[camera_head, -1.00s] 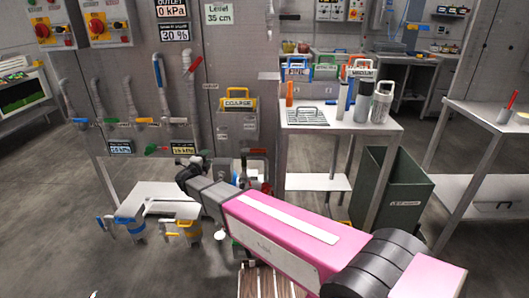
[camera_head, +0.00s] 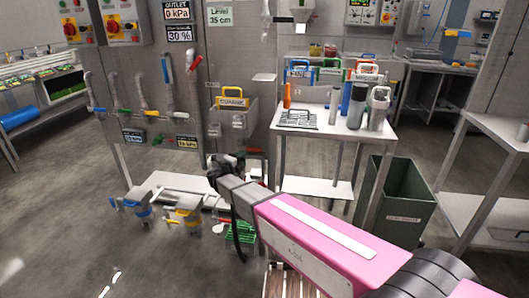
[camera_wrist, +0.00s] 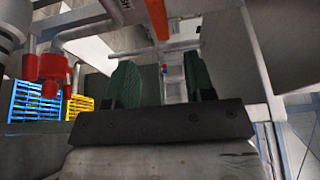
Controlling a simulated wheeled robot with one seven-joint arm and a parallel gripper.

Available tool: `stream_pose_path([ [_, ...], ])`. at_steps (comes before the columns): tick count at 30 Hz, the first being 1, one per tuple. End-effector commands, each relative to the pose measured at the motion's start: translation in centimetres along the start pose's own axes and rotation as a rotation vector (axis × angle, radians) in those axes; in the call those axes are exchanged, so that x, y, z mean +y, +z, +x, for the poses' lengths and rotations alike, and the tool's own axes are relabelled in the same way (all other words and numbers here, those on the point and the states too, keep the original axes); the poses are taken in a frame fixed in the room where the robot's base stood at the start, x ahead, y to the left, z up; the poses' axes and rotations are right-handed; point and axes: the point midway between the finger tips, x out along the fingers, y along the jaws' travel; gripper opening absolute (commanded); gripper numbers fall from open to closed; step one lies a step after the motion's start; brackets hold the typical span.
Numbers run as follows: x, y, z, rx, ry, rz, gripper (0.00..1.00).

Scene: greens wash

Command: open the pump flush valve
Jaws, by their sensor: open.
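In the wrist view my gripper (camera_wrist: 161,78) is open, with two green fingers apart and nothing seen held. A red fitting (camera_wrist: 52,72) on a pipe lies left of the fingers.
A white table (camera_head: 345,127) with bottles and a dark green bin (camera_head: 398,200) stand right of the panel. A green crate (camera_head: 241,235) is on the floor below my arm. Blue (camera_wrist: 33,101) and yellow crates (camera_wrist: 80,104) show in the wrist view. Floor at left is open.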

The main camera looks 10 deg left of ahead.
Motion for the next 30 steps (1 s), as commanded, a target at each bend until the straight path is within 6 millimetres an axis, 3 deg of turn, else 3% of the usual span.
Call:
stream_pose_path([
  [5, 0.0, 0.1, 1.4, 0.0, 0.0, 0.0, 0.49],
  [18, 0.1, 0.1, 8.8, 0.001, 0.0, 0.0, 0.49],
  [24, 0.0, 0.1, 10.4, -0.001, 0.0, -0.001, 0.49],
  [30, 0.0, 0.0, 10.8, -0.001, 0.0, -0.001, 0.49],
])
